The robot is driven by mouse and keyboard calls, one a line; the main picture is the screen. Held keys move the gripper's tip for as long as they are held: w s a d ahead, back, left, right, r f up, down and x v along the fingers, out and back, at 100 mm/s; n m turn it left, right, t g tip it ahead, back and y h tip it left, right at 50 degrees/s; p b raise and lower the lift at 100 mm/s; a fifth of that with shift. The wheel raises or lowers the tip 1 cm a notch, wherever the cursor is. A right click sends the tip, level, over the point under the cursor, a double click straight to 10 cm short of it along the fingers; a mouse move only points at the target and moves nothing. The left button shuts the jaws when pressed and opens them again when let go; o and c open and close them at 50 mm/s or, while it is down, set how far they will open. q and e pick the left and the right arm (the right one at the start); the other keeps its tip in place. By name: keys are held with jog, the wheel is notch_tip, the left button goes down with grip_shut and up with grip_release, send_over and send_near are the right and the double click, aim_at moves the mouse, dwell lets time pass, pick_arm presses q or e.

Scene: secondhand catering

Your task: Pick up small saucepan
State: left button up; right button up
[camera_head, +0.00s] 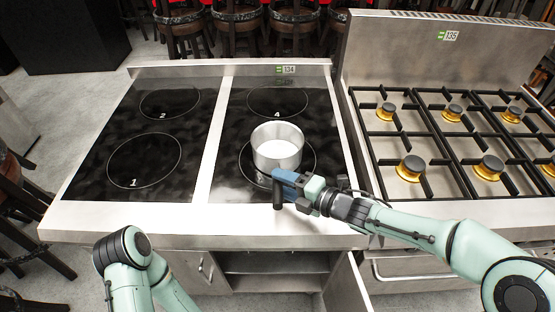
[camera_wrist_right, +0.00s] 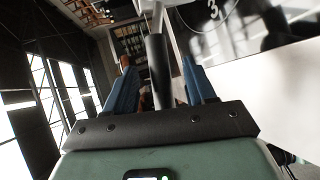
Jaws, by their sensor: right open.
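The small saucepan (camera_head: 277,148) is a silver pot with a dark handle. It stands upright on the front right hob ring of the black glass stove. Its handle (camera_head: 278,194) points toward the front edge. My right gripper (camera_head: 283,177) is at the handle, coming in from the right. In the right wrist view the black handle (camera_wrist_right: 159,72) stands between the two blue fingers of the gripper (camera_wrist_right: 160,88), with gaps on both sides. The fingers are open. My left arm shows at the lower left of the head view, but its gripper is out of view.
The glass stove top (camera_head: 150,150) has empty rings at left and back. A gas range (camera_head: 450,150) with raised black grates and a tall steel back stands at right. A cabinet door (camera_head: 345,290) hangs open below. Stools (camera_head: 180,30) stand behind.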

jog(key=shift+x, duration=1.25)
jog(key=shift+d, duration=0.1)
grip_shut()
jog(key=shift+r, duration=0.15)
